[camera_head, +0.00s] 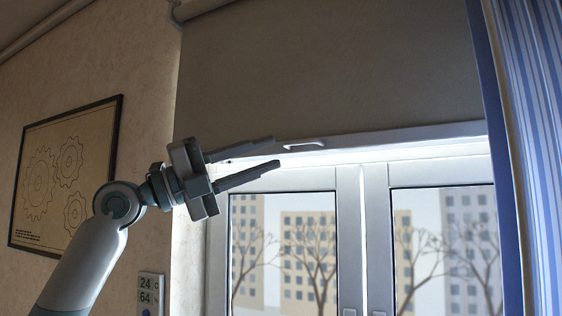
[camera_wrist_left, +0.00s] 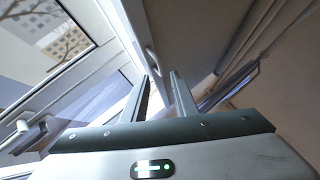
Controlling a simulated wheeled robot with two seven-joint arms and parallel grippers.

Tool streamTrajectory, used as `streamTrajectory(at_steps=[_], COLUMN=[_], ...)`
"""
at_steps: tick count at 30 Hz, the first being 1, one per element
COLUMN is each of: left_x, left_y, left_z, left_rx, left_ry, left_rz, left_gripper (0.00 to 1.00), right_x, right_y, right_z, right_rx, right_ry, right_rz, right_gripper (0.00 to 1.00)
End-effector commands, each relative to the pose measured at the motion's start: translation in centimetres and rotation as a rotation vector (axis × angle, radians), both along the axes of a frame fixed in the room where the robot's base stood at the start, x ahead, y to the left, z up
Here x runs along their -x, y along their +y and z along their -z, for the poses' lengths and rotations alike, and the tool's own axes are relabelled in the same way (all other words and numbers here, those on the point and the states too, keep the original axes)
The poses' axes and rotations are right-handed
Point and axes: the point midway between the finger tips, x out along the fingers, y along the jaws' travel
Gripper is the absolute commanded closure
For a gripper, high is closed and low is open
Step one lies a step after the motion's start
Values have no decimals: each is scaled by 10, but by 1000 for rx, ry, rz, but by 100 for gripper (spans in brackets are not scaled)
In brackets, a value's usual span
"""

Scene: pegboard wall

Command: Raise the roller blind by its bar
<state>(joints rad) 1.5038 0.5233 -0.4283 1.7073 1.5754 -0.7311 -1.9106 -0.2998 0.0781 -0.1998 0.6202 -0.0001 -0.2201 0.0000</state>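The roller blind (camera_head: 330,75) is a grey-brown fabric sheet hanging over the upper part of the window. Its pale bar (camera_head: 410,137) runs along the lower edge, with a small light handle (camera_head: 303,145) on it. My left gripper (camera_head: 276,152) is open and empty, its two fingers apart, pointing right just left of the handle. In the left wrist view the handle (camera_wrist_left: 152,61) appears just beyond my left fingertips (camera_wrist_left: 161,76), and the blind (camera_wrist_left: 185,30) fills the upper middle. I cannot tell whether a finger touches the bar. My right gripper is out of view.
A white-framed window (camera_head: 349,230) lies below the bar, with buildings and bare trees outside. A blue striped curtain (camera_head: 535,130) hangs at the right. A framed gear picture (camera_head: 68,175) and a small wall panel (camera_head: 150,292) are on the left wall.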

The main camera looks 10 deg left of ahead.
Motion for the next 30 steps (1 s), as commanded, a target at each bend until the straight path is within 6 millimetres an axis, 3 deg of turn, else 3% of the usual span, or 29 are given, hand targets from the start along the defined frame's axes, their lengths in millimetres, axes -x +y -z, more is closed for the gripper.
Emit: streamTrajectory(at_steps=[3,15,21,30], left_x=[10,38,44,45], left_y=[22,83,94,96], left_z=[16,39,42,42], left_rx=[0,1,1,-1], left_ry=[-1,0,-1,0], left_rz=[-2,-1,0,1], left_gripper=[74,74,74,74], right_x=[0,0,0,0], right_y=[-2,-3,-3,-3], right_z=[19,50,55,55], right_rx=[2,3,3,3], right_ry=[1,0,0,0], right_rz=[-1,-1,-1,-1], right_gripper=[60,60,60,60])
